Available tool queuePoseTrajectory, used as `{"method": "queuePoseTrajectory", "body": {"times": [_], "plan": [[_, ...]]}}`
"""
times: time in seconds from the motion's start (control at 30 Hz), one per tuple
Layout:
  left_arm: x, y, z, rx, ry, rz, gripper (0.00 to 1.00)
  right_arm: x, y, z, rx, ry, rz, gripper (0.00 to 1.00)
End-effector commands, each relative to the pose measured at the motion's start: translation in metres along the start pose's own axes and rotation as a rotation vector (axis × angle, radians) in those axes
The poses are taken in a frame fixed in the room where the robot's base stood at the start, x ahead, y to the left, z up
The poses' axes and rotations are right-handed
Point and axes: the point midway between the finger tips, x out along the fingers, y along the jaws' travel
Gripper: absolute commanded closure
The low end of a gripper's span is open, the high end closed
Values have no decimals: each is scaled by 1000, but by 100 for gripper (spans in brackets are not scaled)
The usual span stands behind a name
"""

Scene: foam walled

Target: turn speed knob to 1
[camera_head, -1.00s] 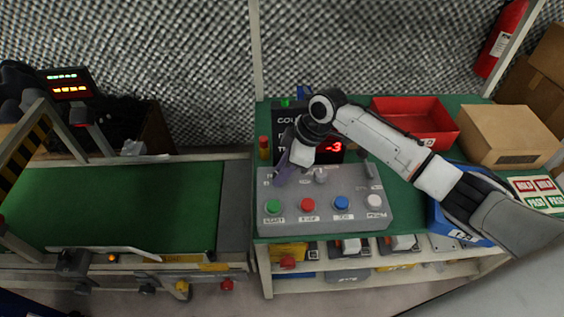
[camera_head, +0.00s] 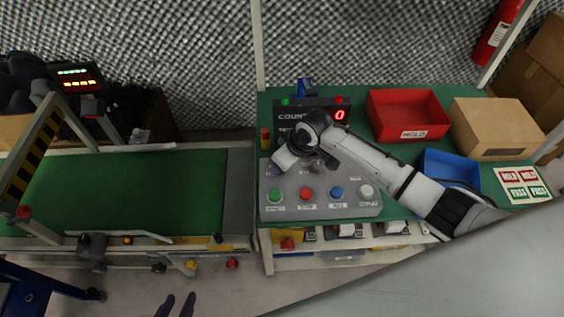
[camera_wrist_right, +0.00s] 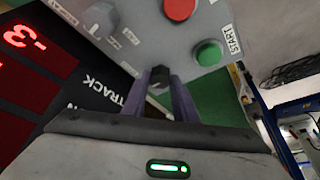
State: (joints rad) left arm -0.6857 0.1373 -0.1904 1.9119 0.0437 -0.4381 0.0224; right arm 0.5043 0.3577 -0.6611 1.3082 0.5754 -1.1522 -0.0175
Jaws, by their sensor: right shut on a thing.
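The grey control panel (camera_head: 322,204) lies on the green bench, with a row of coloured buttons along its front. My right gripper (camera_head: 272,168) reaches down to the panel's back left corner. In the right wrist view, my right gripper (camera_wrist_right: 162,92) is shut on a small dark knob (camera_wrist_right: 160,74) at the panel edge. Its label and pointer setting are not readable. A second, grey knob (camera_wrist_right: 100,18) stands apart from the fingers. My left gripper (camera_head: 177,306) shows at the bottom of the head view, fingers apart and empty, far from the panel.
A black counter display (camera_head: 285,110) behind the panel shows a red 0; my right arm hides its lower part. A red bin (camera_head: 405,115), a blue bin (camera_head: 450,168) and a cardboard box (camera_head: 497,128) stand to the right. A conveyor (camera_head: 120,195) is on the left.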

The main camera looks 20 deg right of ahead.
Motion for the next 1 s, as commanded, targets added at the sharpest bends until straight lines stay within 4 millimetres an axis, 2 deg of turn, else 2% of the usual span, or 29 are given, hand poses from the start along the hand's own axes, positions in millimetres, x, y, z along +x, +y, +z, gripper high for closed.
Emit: {"method": "queuePoseTrajectory", "body": {"times": [0.4,0.43,0.53,0.87,1.0], "plan": [[1,1,-1,-1,2,1,69,-1,0,-2,10,4,3,96],[1,1,-1,-1,2,1,69,-1,0,-2,10,4,3,72],[1,1,-1,-1,2,1,69,-1,0,-2,10,3,3,56],[1,1,0,-2,1,1,69,-2,0,0,9,1,3,56],[2,1,2,-2,-1,1,69,-14,1,0,9,2,3,56]]}}
